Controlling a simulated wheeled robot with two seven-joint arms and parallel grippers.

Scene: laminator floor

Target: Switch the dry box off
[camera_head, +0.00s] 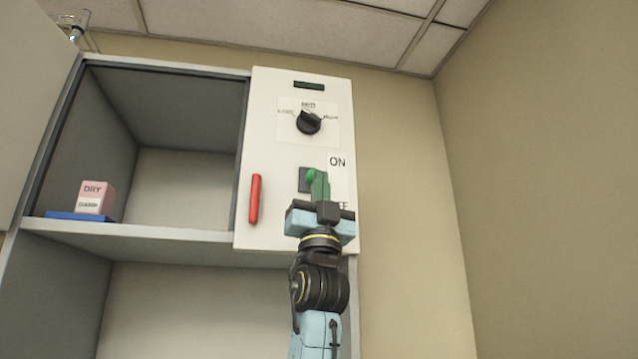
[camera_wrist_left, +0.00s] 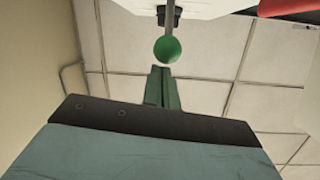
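The dry box's control panel (camera_head: 276,150) is white. On it a dark switch plate (camera_head: 303,181) carries a lever with a green ball knob (camera_head: 311,175), near the ON label (camera_head: 337,161). The OFF label below is partly hidden by my gripper. In the left wrist view the green ball (camera_wrist_left: 167,50) sits on a thin grey stem. My left gripper (camera_head: 321,186) has green fingers, which look shut with nothing between them. The fingertips (camera_wrist_left: 162,78) are right by the ball; I cannot tell whether they touch it. My right gripper is not in view.
A black dial (camera_head: 308,122) sits above the switch. A red handle (camera_head: 255,200) sticks out left of it. The open cabinet shelf (camera_head: 150,232) holds a pink and white block (camera_head: 94,196) on a blue base. Right of the panel is bare wall.

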